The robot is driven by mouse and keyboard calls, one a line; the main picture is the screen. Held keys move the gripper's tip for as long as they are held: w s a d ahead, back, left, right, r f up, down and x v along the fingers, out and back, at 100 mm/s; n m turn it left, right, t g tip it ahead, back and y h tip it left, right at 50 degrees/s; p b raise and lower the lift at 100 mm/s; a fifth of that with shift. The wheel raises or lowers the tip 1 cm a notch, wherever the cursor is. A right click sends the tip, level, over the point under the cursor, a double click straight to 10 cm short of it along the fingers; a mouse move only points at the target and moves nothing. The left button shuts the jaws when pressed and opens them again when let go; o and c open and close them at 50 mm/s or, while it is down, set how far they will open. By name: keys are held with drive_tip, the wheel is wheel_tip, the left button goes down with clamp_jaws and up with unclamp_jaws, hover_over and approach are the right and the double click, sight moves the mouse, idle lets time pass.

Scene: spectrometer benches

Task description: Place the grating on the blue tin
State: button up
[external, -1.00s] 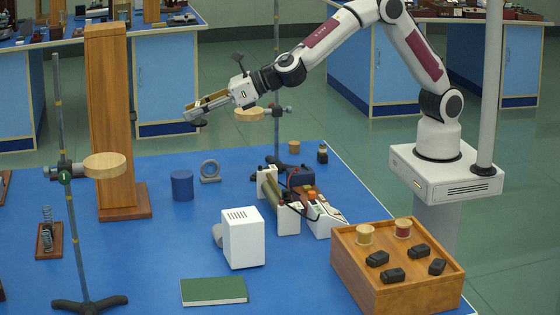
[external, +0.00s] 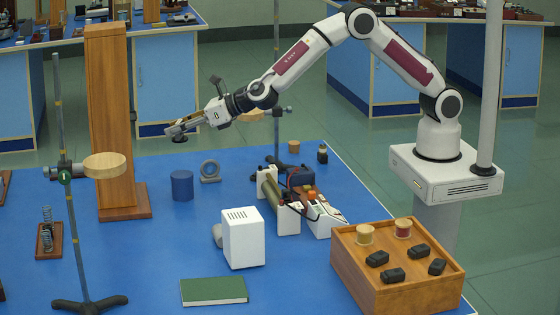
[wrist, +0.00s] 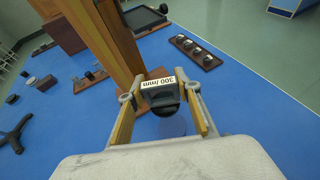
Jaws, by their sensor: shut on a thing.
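The grating is a small black block with a white "300 /mm" label (wrist: 162,92), held between my two fingers in the wrist view. In the external view it is a small dark shape (external: 180,139) at the fingertips. My gripper (external: 176,132) is shut on it and points left, in the air over the bench. The blue tin (external: 182,186) stands upright on the blue bench top, directly below the gripper in the picture, with a clear gap between. In the wrist view a dark blue round shape (wrist: 173,127), partly hidden behind the grating, appears to be the tin.
A tall wooden post (external: 110,130) stands close left of the gripper and tin. A grey ring mount (external: 210,171) is right of the tin. A clamp stand with a wooden disc (external: 104,166) is at the left. A white box (external: 243,238) stands in front.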

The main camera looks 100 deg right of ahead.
idle(0.4)
hover_over(180, 174)
drive_tip(key=shift+d+f, duration=0.1)
drive_tip(key=shift+f, duration=3)
drive_tip(key=shift+f, duration=0.1)
drive_tip(key=shift+f, duration=1.8)
drive_tip(key=shift+f, duration=0.15)
drive_tip(key=o, duration=1.1)
drive_tip(key=shift+v, duration=6.05)
